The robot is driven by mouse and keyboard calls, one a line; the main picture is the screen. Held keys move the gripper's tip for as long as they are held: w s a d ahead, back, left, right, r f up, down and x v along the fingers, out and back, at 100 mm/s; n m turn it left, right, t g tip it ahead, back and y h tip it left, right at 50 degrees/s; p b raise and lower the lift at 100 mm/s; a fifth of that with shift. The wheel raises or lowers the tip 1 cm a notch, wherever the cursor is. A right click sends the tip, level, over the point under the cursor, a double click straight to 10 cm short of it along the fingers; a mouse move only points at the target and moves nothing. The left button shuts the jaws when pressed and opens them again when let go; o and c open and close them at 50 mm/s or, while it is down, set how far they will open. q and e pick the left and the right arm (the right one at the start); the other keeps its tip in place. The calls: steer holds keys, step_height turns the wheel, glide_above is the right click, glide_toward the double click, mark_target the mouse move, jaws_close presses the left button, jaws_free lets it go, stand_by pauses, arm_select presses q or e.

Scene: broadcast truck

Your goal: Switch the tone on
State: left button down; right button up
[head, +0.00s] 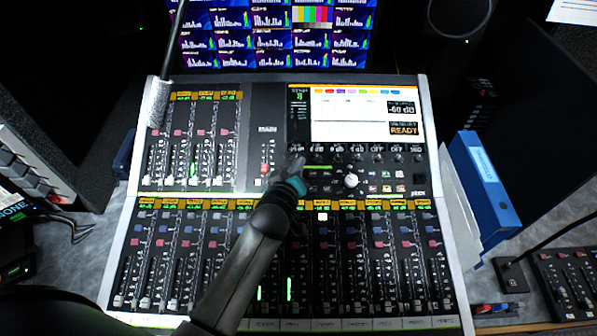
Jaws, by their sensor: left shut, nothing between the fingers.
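The mixing console (266,130) fills the middle of the head view, with fader rows, small buttons and a screen (360,120) at its upper right. The screen has a dark box reading "READY" and another above it reading about "-60 dB". My left gripper (298,163) is shut and empty, over the console's centre just below the left end of the row of knobs. I cannot tell whether its tip touches the panel. My left arm hides part of the lower faders and the buttons beneath it. No button labelled for the tone is readable. My right gripper is not in view.
A gooseneck microphone (158,103) stands at the console's upper left. A monitor wall (270,35) is behind. A blue binder (482,185) stands at the right, with a small fader box (570,285) and pens (495,308) below it. Cables (75,228) lie at left.

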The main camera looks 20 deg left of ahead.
arm_select(q)
steer(key=f+b, duration=0.1)
steer(key=b, duration=0.1)
steer(key=w+f+b, duration=0.1)
steer(key=f+b, duration=0.1)
steer(key=w+f+b, duration=0.1)
steer(key=f, duration=0.1)
steer(key=shift+a+f+b, duration=0.15)
steer(key=shift+a+b, duration=0.2)
steer(key=shift+b, duration=0.05)
steer(key=shift+w+a+f+b, duration=0.1)
steer(key=shift+w+f+b, duration=0.2)
steer(key=shift+f+b, duration=0.35)
steer(key=shift+w+a+f+b, duration=0.1)
steer(key=shift+w+f+b, duration=0.2)
steer(key=shift+f+b, duration=0.25)
steer(key=shift+w+f, duration=0.1)
steer(key=shift+f, duration=0.1)
steer(key=shift+f, duration=0.15)
stand_by(0.6)
steer(key=shift+w+f+b, duration=0.15)
steer(key=shift+f+b, duration=0.1)
steer(key=shift+b, duration=0.15)
